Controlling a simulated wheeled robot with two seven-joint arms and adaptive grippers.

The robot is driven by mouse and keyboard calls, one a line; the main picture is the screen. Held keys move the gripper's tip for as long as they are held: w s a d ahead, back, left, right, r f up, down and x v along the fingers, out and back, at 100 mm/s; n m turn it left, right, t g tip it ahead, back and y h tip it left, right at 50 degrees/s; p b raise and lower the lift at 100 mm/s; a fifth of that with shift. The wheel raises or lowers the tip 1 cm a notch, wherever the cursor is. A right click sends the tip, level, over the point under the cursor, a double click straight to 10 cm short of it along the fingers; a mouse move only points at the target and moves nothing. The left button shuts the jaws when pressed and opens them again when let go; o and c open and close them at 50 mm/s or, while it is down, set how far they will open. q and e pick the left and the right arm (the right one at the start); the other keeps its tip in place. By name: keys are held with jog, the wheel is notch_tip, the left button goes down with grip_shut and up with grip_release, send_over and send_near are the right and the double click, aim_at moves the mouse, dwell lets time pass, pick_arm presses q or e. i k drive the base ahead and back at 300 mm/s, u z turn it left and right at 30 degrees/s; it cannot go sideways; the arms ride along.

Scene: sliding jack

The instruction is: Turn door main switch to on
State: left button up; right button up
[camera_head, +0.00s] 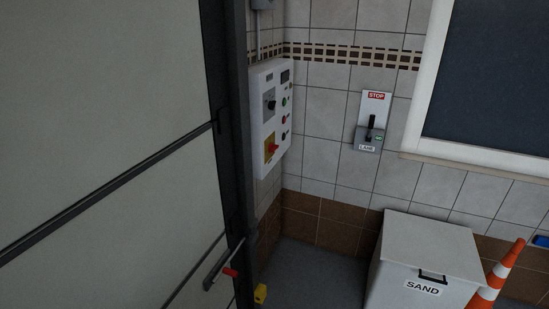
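A white control panel (256,121) is mounted on the tiled wall just right of the door's dark frame. Low on it is a red rotary switch on a yellow plate (265,153); the position it is turned to is too small to tell. Above it sits a black rotary knob on a grey plate (269,104). Several small round buttons run down the panel's right side. The large grey door (95,95) fills the left of the view. Neither of my grippers shows in the head view.
A lever box with a STOP sign (376,96) hangs on the back wall. A white SAND bin (424,248) and an orange-white cone (503,268) stand at lower right. A red-tipped handle (229,272) is low by the door. Floor shows between door and bin.

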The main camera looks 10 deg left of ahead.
aim_at(272, 148)
jog(key=z, duration=1)
jog(key=i, duration=2.1)
jog(key=u, duration=1.3)
jog(key=i, duration=0.5)
jog(key=u, duration=0.5)
